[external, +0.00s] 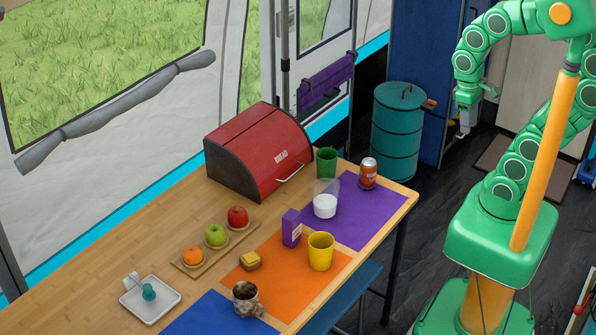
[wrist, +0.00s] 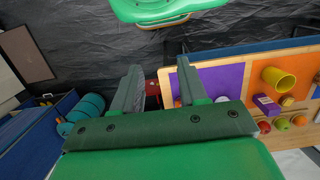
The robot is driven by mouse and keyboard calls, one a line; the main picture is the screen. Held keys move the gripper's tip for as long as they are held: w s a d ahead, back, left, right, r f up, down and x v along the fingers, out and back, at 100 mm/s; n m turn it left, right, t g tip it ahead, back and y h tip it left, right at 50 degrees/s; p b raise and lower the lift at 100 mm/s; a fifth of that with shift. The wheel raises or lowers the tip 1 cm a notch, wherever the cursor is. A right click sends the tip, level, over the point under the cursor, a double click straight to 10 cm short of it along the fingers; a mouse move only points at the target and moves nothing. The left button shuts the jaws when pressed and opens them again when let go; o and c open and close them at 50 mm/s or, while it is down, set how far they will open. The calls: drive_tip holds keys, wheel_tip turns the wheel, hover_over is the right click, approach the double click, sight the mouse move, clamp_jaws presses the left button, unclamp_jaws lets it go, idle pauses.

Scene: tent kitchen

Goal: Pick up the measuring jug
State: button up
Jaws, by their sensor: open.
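The measuring jug (external: 325,205) looks like a clear vessel with white in its lower part. It stands upright on the purple mat (external: 372,212) at the table's right end in the external view. In the wrist view I cannot make it out surely; my gripper covers part of that mat. My gripper (external: 464,128) hangs in the air to the right of the table, well apart from the jug. In the wrist view its two fingers (wrist: 160,85) are spread with nothing between them.
A red bread box (external: 258,150) is behind. A teal barrel (external: 397,135) stands beyond the table. Floor between table and my base is open.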

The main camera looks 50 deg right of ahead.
drive_tip(key=o, duration=0.4)
drive_tip(key=shift+c, duration=0.2)
